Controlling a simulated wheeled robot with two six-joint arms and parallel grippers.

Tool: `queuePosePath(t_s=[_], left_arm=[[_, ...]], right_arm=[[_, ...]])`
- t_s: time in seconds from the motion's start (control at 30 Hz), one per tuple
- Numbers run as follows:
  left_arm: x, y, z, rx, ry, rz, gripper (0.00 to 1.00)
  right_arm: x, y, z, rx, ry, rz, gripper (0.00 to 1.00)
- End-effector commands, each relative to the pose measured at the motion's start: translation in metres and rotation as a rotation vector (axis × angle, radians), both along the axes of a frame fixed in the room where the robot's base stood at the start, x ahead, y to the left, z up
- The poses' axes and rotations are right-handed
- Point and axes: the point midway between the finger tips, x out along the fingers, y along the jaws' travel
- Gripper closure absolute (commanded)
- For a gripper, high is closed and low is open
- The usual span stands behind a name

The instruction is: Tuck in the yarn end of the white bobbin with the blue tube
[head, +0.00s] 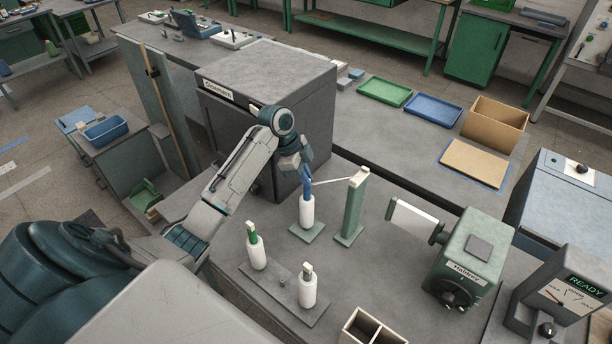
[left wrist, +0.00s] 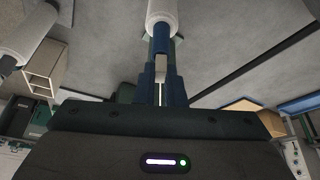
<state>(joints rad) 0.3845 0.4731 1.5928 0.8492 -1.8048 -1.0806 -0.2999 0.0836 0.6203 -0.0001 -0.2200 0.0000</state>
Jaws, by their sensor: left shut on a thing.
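The white bobbin (head: 307,212) with the blue tube stands upright on a small green base plate (head: 300,236). In the left wrist view, the white bobbin (left wrist: 162,14) and its blue tube (left wrist: 161,44) show at the top. My left gripper (head: 306,172) points down at the tube's top. In the left wrist view my left gripper (left wrist: 160,86) is shut on a small pale piece, apparently the yarn end (left wrist: 160,72). A thin white line runs from near the fingers to the green post (head: 353,208). My right gripper is not in view.
A white bobbin with a green tube (head: 256,254) and another white bobbin (head: 307,290) stand on a grey plate (head: 276,290) in front. A green machine (head: 468,262) with a white roller is right. A grey cabinet (head: 290,95) rises behind. A divided box (head: 366,329) sits at the front.

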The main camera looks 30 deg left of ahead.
Motion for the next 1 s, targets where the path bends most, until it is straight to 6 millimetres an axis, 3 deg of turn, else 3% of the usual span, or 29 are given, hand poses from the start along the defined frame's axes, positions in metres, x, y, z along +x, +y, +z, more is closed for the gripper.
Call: queuePosePath(t_s=[0.4, 0.97, 1.0], left_arm=[[-0.0002, -0.0001, 0.0, 0.0, 0.001, 0.0, 1.0], [-0.0002, -0.0003, -0.0019, 0.0, 0.001, 0.0, 1.0], [-0.0002, -0.0003, -0.0019, 0.0, 0.001, 0.0, 0.83]], right_arm=[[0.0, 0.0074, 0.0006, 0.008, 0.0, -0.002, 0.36], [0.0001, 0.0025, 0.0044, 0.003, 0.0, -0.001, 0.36], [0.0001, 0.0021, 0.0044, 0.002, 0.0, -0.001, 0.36]])
